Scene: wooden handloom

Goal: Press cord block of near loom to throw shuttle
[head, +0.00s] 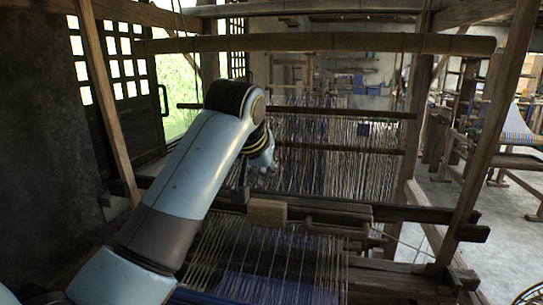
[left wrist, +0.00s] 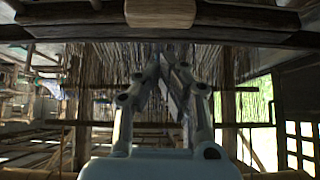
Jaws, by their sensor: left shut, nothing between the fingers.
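The cord block (head: 267,212) is a light wooden block at the front of the dark beam across the near loom (head: 330,212). In the left wrist view the cord block (left wrist: 160,12) shows at the top edge, beyond the fingertips. My left gripper (head: 240,194) is shut and empty, pointing down just left of the block in the head view. In the left wrist view its closed fingers (left wrist: 167,68) appear apart from the block; the exact gap is hard to tell. I cannot make out the shuttle. My right gripper is not in view.
Warp threads (head: 330,150) hang behind the beam, and blue cloth (head: 260,288) lies in front below. A slanted post (head: 492,130) and top beam (head: 330,42) frame the loom. Another loom (head: 515,130) stands at the right, with open floor (head: 500,215) between.

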